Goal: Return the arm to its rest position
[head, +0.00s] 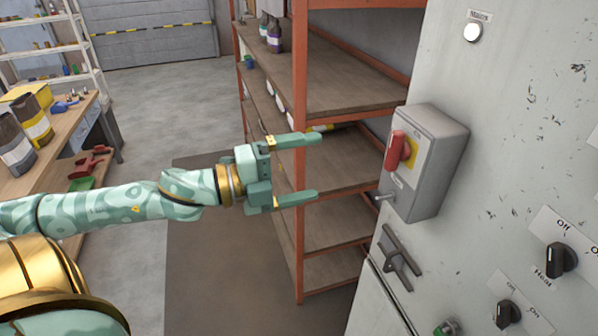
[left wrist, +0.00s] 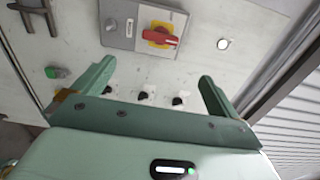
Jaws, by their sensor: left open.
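My left gripper (head: 316,167) reaches in from the left in the head view, open and empty, its two fingers apart and pointing at the machine cabinet. It is in free air to the left of the grey switch box (head: 440,150) and touches nothing that I can see. The box carries a red rotary handle (head: 398,150) on a yellow plate. In the left wrist view both fingers (left wrist: 152,85) show spread, with the red handle (left wrist: 160,38) beyond them. My right gripper is in neither view.
The cabinet front (head: 500,110) has a white Mains lamp (head: 472,32), black knobs (head: 561,259) and a latch handle (head: 400,258). An orange-framed shelf rack (head: 299,90) stands behind the gripper. A workbench (head: 50,150) with bottles is at the left. Open floor (head: 170,95) lies between.

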